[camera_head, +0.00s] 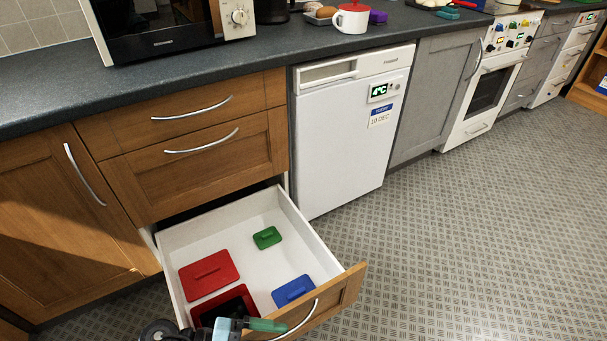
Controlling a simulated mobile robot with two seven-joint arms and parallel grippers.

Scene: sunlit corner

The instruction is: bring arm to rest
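My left gripper (266,325) shows at the bottom edge of the head view, with a dark arm link to its left. It is over the front part of an open drawer (190,232), close to the drawer's curved metal handle (302,321). I cannot tell whether it touches the handle or whether its fingers are open or shut. The gripper and the picture edge hide part of the drawer front. My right gripper is not in view.
The drawer holds a red lid (208,273), an open red container (222,302), a green lid (267,237) and a blue lid (293,290). A white fridge (345,140) stands behind. The floor (450,240) at the right is clear.

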